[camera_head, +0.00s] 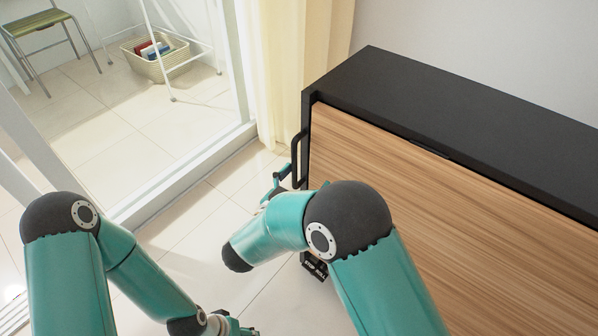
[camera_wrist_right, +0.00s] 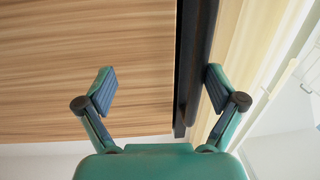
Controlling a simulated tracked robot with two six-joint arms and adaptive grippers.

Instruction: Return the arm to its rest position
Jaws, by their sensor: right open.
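My right gripper (camera_head: 281,184) is beside the left edge of a wood-fronted cabinet (camera_head: 430,200), close to its black handle (camera_head: 297,160). In the right wrist view my right gripper (camera_wrist_right: 160,85) has its two fingers wide apart with nothing held between them. The wood panel (camera_wrist_right: 90,60) fills the left of that view, and a dark vertical edge runs near the right finger. Whether a finger touches the cabinet or handle I cannot tell. My left gripper (camera_head: 232,326) is low at the bottom edge of the head view, mostly cut off.
The cabinet's black top (camera_head: 450,120) stretches to the right. A cream curtain (camera_head: 300,60) hangs behind its left end. A glass door frame (camera_head: 190,180) stands left, with a basket (camera_head: 155,58) and a chair (camera_head: 45,30) beyond. Tiled floor between door and cabinet is clear.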

